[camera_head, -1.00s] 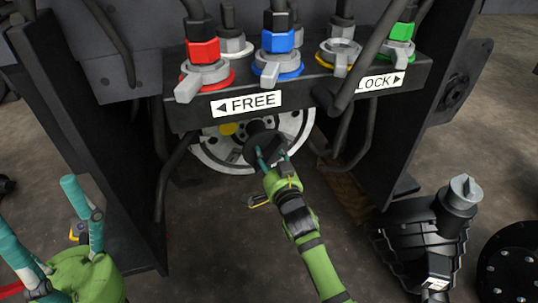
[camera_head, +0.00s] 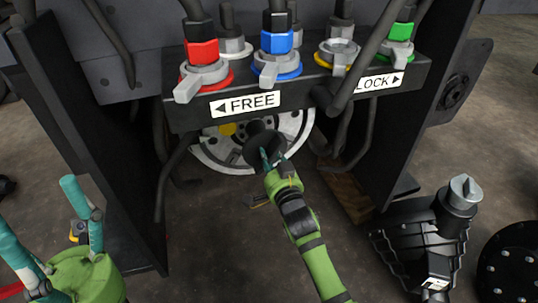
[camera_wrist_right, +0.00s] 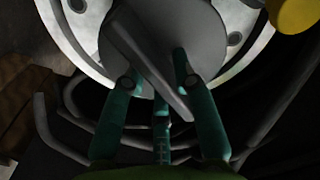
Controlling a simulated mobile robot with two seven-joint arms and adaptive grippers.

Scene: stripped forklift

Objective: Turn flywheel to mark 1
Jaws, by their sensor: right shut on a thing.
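The flywheel (camera_head: 297,130) is a silver disc with holes, low in the machine's opening under the black valve block. Its ring also shows at the top of the right wrist view (camera_wrist_right: 80,30). A dark round knob (camera_head: 256,143) sits in front of its middle; in the wrist view it is a grey disc with a raised bar (camera_wrist_right: 143,62). My right gripper (camera_head: 272,158) is shut on this bar, with one teal finger on each side (camera_wrist_right: 150,75). My left gripper (camera_head: 38,212) is open and empty at the lower left. I cannot make out a mark 1.
A black block (camera_head: 310,92) with labels FREE and LOCK and red, blue, yellow and green fittings overhangs the flywheel. Black side plates (camera_head: 105,150) flank the opening, and hoses hang nearby. A yellow spot (camera_head: 228,129) shows beside the knob. A ribbed black part (camera_head: 415,245) stands right.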

